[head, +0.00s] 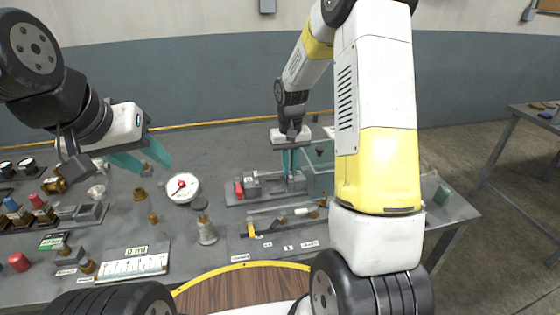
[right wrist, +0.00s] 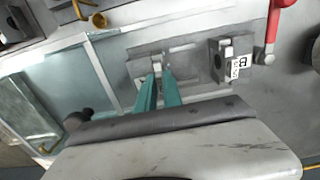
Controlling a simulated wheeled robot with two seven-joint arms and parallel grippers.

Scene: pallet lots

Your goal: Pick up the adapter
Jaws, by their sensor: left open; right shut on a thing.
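My right gripper (head: 290,172) reaches down over a grey fixture tray (head: 247,200) at the middle of the bench. Its teal fingers are shut on a small pale piece, likely the adapter (right wrist: 157,65), at the tray in the right wrist view. The fingers hide part of it, and I cannot tell whether it is clear of the tray. In the head view the piece is too small to make out. My left gripper (head: 150,162) is open and empty above the left part of the bench.
A greenish bin (head: 321,181) stands beside the tray. A dial gauge (head: 182,187), brass fittings and a white scale plate (head: 132,267) lie leftward.

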